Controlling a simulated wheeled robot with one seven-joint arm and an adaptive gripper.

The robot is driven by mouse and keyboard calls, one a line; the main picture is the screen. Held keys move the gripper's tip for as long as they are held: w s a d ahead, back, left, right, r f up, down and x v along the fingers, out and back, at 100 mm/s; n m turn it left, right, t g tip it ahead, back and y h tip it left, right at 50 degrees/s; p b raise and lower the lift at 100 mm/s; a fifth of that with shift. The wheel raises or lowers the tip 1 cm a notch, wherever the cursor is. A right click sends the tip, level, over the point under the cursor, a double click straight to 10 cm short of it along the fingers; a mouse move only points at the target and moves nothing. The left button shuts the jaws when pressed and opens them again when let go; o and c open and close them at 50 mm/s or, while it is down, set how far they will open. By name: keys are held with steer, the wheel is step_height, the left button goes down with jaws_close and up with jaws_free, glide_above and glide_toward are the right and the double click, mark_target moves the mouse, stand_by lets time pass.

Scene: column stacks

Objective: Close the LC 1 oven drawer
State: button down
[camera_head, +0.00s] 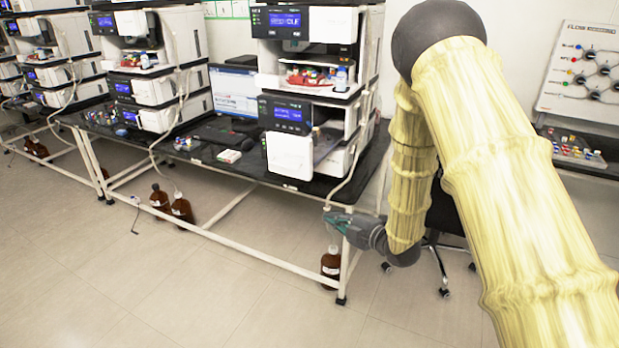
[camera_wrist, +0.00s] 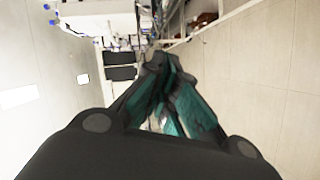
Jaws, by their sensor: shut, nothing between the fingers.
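The nearest column stack (camera_head: 306,60) stands at the right end of the black bench. Low on it, a white drawer (camera_head: 290,156) sticks out toward the front, its front face standing ahead of the stack. I cannot read a label that says which stack is LC 1. My gripper (camera_head: 330,217) is below and to the right of this drawer, near the bench's front right leg and apart from the drawer. Its teal-padded fingers are shut and empty, also seen in the wrist view (camera_wrist: 160,68). The drawer is not clearly identifiable in the wrist view.
The black bench (camera_head: 245,168) has a white frame, with brown bottles (camera_head: 181,209) on the floor under it. More stacks (camera_head: 150,60) stand to the left. A tube hangs by the nearest stack's right side. A chair (camera_head: 440,255) is behind my arm. The floor in front is clear.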

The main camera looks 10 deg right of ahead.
step_height(320, 180, up, 8)
steer(key=w+a+n+y, duration=0.1)
steer(key=w+n+y, duration=0.2)
steer(key=n, duration=0.2)
steer(key=w+a+p, duration=0.1)
steer(key=w, duration=0.2)
steer(key=w+a+p, duration=0.2)
steer(key=w, duration=0.1)
steer(key=w+a+p, duration=0.1)
steer(key=w+a, duration=0.1)
steer(key=w, duration=0.1)
steer(key=shift+w+r+p, duration=0.2)
steer(key=shift+w+p, duration=0.1)
steer(key=shift+w, duration=0.05)
steer(key=shift+w+d+f, duration=0.1)
steer(key=shift+w+d, duration=0.1)
steer(key=shift+w, duration=0.2)
steer(key=shift+w, duration=0.1)
